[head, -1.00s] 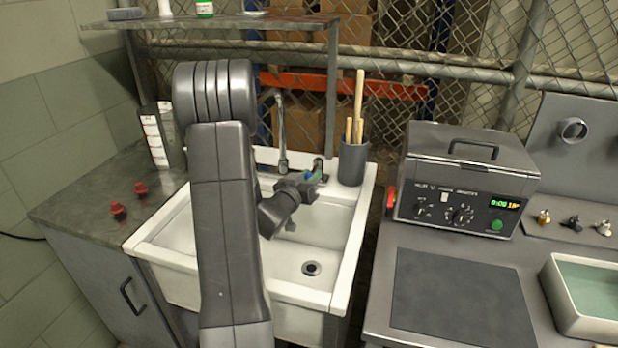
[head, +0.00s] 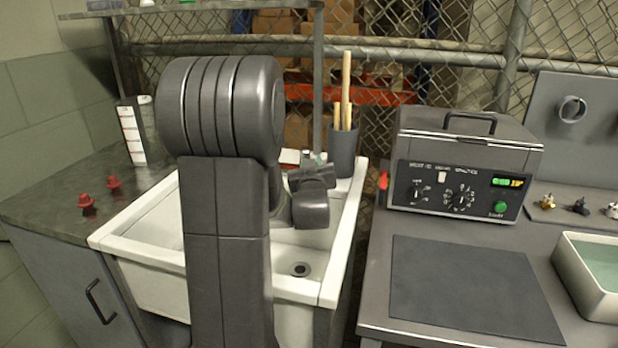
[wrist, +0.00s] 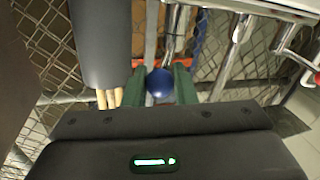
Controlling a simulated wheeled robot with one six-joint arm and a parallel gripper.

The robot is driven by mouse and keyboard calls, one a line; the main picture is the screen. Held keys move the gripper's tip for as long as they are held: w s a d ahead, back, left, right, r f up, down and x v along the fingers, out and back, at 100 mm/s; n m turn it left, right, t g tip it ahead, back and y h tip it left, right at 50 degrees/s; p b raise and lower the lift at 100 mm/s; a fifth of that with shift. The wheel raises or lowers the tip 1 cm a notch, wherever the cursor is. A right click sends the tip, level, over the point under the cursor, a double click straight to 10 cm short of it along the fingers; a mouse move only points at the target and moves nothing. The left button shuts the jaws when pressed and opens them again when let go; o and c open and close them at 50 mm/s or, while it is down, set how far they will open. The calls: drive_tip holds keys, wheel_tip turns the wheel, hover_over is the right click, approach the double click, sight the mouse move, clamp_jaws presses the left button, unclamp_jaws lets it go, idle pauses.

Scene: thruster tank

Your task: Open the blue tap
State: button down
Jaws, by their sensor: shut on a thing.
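The blue tap's round knob (wrist: 160,84) sits between the two green fingers of my gripper (wrist: 160,86) in the wrist view, and the fingers are shut on it. A chrome pipe (wrist: 175,35) runs just beyond the knob. In the head view my gripper (head: 317,160) is at the back right rim of the white sink (head: 340,245). There my wrist hides most of the fingers and the knob, and my arm covers the tap spout.
A grey cup (head: 343,158) with wooden sticks stands close beside my gripper; it also shows in the wrist view (wrist: 100,45). Two red knobs (head: 87,204) are on the left counter. A grey heater box (head: 465,165) stands to the right, behind a dark mat (head: 470,285).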

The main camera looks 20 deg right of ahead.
drive_tip(key=shift+s+d+f+n+t+y+b, duration=0.1)
drive_tip(key=shift+d+n+t+y+b, duration=0.2)
drive_tip(key=shift+d+n+y+b, duration=0.35)
drive_tip(key=shift+a+y, duration=0.15)
drive_tip(key=shift+y, duration=0.1)
drive_tip(key=c, duration=1.2)
unclamp_jaws()
drive_tip(key=shift+r, duration=0.2)
wheel_tip(320, 180, up, 10)
drive_tip(key=shift+f+p, duration=0.1)
drive_tip(key=shift+p, duration=0.8)
drive_tip(key=shift+c, duration=0.5)
